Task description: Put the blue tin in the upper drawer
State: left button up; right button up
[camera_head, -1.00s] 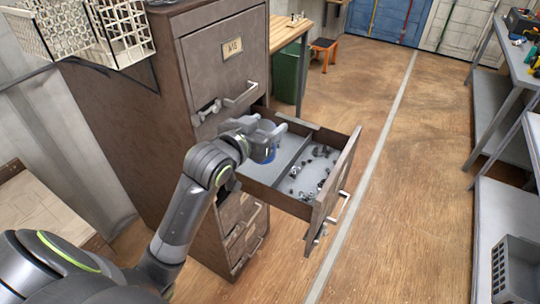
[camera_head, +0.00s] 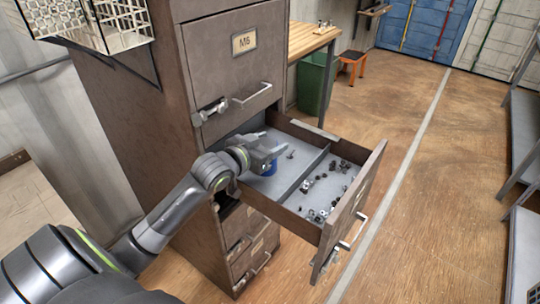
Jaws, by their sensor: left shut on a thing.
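The blue tin (camera_head: 270,169) is at my left gripper (camera_head: 268,154), whose jaws are shut on it. The tin is in the left compartment of the open drawer (camera_head: 290,214) of a brown filing cabinet. The gripper hides most of the tin, so I cannot tell whether it touches the drawer floor. A divider (camera_head: 300,175) splits the drawer, and the right compartment holds several small dark and metal parts (camera_head: 328,188). My right gripper is not in view.
A closed drawer labelled M6 (camera_head: 235,70) is above the open one, and more drawers (camera_head: 245,236) are below. A wooden bench (camera_head: 308,42) and green bin (camera_head: 316,82) stand behind.

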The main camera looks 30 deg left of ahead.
pick_arm(q)
jog(key=shift+f, duration=1.75)
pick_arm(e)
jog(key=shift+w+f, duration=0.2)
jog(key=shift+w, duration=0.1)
pick_arm(q)
jog(key=shift+f, duration=0.1)
jog(key=o, duration=1.2)
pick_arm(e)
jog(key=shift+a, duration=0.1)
pick_arm(q)
jog(key=shift+s, duration=0.1)
jog(key=p+v, duration=0.1)
jog(key=v, duration=1.1)
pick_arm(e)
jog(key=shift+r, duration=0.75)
pick_arm(q)
jog(key=shift+d, duration=0.1)
